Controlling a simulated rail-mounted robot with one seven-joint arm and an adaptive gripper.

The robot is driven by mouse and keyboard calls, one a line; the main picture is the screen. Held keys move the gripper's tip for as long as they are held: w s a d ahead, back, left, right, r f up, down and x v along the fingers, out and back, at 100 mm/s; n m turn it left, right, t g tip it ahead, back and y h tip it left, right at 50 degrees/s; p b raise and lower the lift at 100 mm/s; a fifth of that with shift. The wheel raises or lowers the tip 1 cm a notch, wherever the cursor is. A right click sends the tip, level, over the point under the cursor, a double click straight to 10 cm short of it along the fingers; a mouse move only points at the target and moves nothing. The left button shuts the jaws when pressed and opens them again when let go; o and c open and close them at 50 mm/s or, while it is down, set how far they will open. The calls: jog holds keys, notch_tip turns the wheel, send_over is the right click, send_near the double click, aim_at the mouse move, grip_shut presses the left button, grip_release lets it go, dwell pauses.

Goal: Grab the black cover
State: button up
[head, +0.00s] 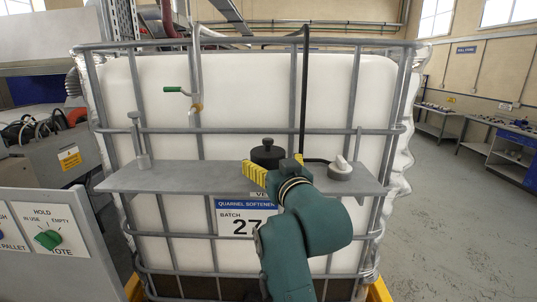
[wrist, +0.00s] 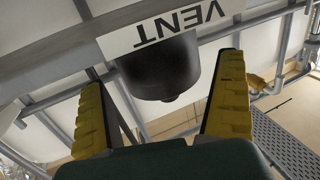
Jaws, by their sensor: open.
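The black cover (head: 268,153) is a short round cap with a small knob on top. It sits on the grey shelf (head: 200,179) across the front of the caged white tank. In the wrist view the black cover (wrist: 161,68) is upside down, between and beyond the fingers, beside a white VENT label (wrist: 165,27). My gripper (head: 268,173), with yellow fingers, is open in front of the cover in the head view. In the wrist view my gripper (wrist: 166,95) has its fingers wide apart with nothing gripped. My wrist hides part of the shelf.
A white-knobbed grey fitting (head: 340,170) stands on the shelf right of the cover, near a black upright pipe (head: 304,90). A grey post (head: 138,140) stands at the shelf's left. Cage bars run behind. A control panel (head: 45,230) is at lower left.

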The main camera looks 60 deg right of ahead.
jog(key=p+x, duration=0.1)
jog(key=x, duration=0.3)
jog(key=shift+d, duration=0.1)
jog(key=shift+w+f, duration=0.15)
jog(key=c, duration=0.9)
